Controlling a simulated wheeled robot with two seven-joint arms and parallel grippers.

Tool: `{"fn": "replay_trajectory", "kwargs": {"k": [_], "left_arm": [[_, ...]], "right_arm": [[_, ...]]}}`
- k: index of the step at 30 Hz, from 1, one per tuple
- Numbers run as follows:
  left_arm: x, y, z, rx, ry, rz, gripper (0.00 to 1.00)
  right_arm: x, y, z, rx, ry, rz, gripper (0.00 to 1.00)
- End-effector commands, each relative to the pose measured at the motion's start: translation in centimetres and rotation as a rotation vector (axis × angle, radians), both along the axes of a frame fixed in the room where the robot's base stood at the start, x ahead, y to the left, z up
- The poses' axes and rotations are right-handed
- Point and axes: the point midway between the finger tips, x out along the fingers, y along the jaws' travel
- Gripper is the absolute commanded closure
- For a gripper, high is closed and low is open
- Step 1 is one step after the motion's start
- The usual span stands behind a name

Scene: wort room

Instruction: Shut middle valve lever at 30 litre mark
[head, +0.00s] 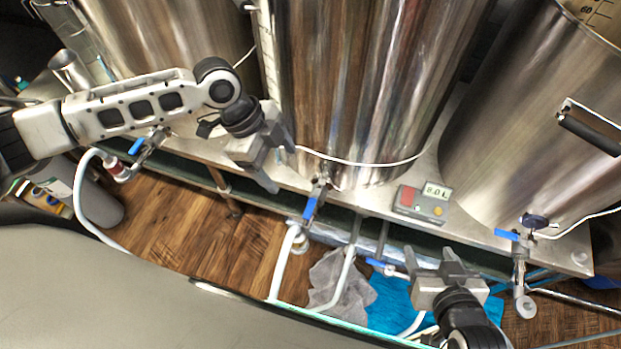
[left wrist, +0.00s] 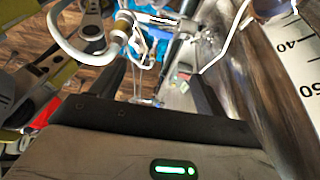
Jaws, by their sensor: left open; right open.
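The middle valve (head: 320,187) sits low on the front of the middle steel kettle (head: 350,90). Its blue lever (head: 311,208) points down toward the front, roughly along the valve's outlet. My left gripper (head: 272,163) is open and empty, up and to the left of this lever and apart from it. The left wrist view shows its two dark fingers (left wrist: 160,95) spread. A scale strip (left wrist: 298,60) there shows 40 and 50 marks; the 30 mark is not readable. A grey meter (head: 423,202) appears to read 8.0 L. My right gripper (head: 447,268) is open and empty at lower right.
A left valve with a blue lever (head: 137,146) and a right valve with a blue lever (head: 507,235) flank the middle one. White hoses (head: 283,265) hang below the steel bench edge. A grey cloth (head: 340,280) and a blue cloth (head: 388,305) lie lower down. Wooden floor (head: 190,210) is clear at left.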

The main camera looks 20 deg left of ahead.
Motion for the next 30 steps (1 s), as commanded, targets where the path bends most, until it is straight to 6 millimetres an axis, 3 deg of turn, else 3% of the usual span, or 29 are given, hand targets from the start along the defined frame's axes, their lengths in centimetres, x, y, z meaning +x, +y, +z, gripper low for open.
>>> {"fn": "replay_trajectory", "kwargs": {"k": [3, 7, 21, 30], "left_arm": [[0.1, 0.9, 0.3, 0.02, 0.016, -0.018, 0.25], [0.0, 0.4, -1.1, 0.02, 0.019, -0.022, 0.25], [-0.2, -3.5, -10.2, 0.018, 0.016, -0.019, 0.25], [-0.2, -5.0, -13.7, 0.018, 0.013, -0.018, 0.25]], "right_arm": [[0.1, -0.1, 0.0, -0.006, 0.0, 0.002, 0.4], [-0.1, -0.2, -0.3, -0.009, 0.007, 0.001, 0.4], [-0.5, -0.1, -0.6, -0.006, 0.015, 0.002, 0.4], [-0.3, -0.1, -0.3, -0.002, 0.005, 0.002, 0.4]]}}
